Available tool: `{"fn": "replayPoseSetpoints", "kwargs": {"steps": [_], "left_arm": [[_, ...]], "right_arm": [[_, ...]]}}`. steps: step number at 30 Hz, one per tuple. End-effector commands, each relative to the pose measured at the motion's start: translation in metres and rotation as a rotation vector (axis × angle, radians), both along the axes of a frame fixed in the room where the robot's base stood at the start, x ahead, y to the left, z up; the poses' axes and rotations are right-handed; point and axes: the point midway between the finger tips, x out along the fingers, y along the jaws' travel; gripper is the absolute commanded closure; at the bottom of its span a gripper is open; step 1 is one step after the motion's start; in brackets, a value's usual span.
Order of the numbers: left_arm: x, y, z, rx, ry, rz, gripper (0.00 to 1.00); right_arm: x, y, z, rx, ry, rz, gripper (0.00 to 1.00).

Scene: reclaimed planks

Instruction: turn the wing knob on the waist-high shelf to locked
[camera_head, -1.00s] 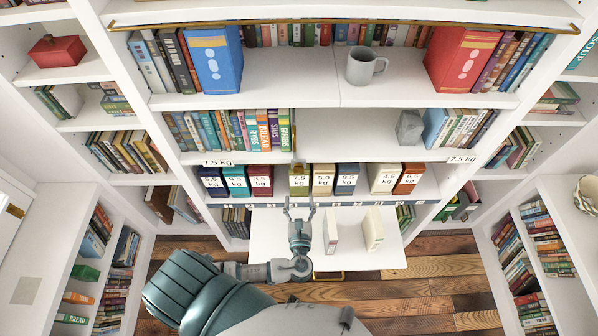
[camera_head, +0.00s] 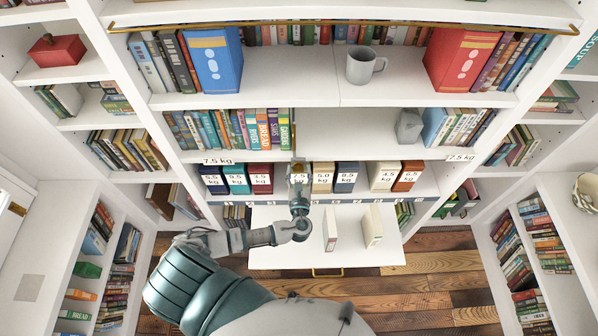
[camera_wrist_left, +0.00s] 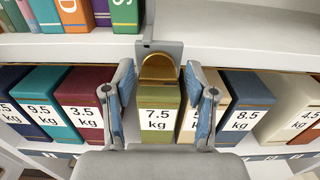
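The brass wing knob (camera_wrist_left: 158,70) sits on a grey plate on the front edge of the white waist-high shelf (camera_wrist_left: 235,45). In the left wrist view it is centred above the olive 7.5 kg box (camera_wrist_left: 160,112). My left gripper (camera_wrist_left: 159,68) is open, with one finger on each side of the knob in that view; I see gaps between fingers and knob. In the head view my left gripper (camera_head: 298,170) is at the shelf edge and largely covers the knob. I cannot tell which way the knob is turned. My right gripper is not in view.
Weight-labelled boxes (camera_head: 346,177) stand in a row below the knob's shelf. A pull-out white board (camera_head: 280,257) carries two pale upright books (camera_head: 372,227). Books (camera_head: 250,130) fill the shelf above on the left. A grey mug (camera_head: 365,66) stands higher up.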

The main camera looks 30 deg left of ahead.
Motion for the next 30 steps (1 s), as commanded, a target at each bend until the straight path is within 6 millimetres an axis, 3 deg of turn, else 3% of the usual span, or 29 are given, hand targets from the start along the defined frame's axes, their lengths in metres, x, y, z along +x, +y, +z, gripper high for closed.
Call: {"fn": "replayPoseSetpoints", "kwargs": {"steps": [1, 5, 17, 30], "left_arm": [[0.000, 0.000, 0.000, 0.000, 0.000, 0.000, 0.64], [0.000, 0.000, 0.000, 0.000, 0.000, 0.000, 0.94], [0.000, 0.000, -0.001, -0.055, -0.031, 0.001, 0.94], [-0.002, 0.001, -0.003, -0.352, -0.214, 0.002, 0.94]], "right_arm": [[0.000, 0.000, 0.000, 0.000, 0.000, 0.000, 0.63], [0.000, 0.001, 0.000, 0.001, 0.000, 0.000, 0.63], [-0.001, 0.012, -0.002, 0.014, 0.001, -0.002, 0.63], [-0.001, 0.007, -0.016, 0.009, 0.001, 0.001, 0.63]]}}
